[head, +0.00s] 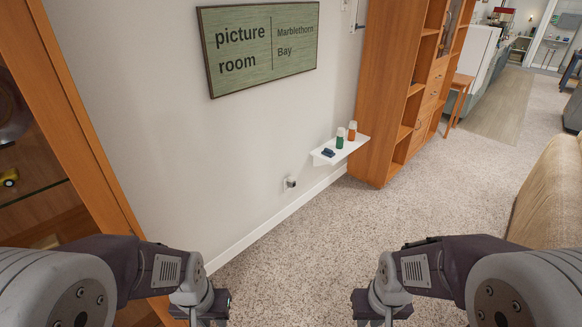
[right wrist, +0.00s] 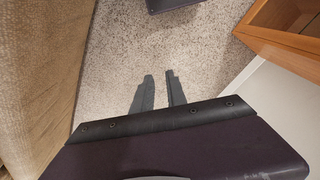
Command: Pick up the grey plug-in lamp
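A small grey plug-in lamp (head: 289,183) sits low on the pale wall, just above the skirting board and left of a white wall shelf. It is small in the head view, and its details are hard to make out. My left gripper (head: 205,312) is at the bottom of the head view, well short of the lamp; its fingers are not clear. My right gripper (head: 382,312) is at the bottom right of centre, also far from the lamp. In the right wrist view its two fingers (right wrist: 160,84) stand apart with nothing between them, above the carpet.
The white shelf (head: 343,150) juts from the wall and holds a green bottle (head: 340,138), an orange bottle (head: 352,131) and a dark blue item (head: 328,153). A wooden bookcase (head: 388,90) stands beyond. A tan sofa (head: 552,195) is right. Carpet (head: 300,255) between is clear.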

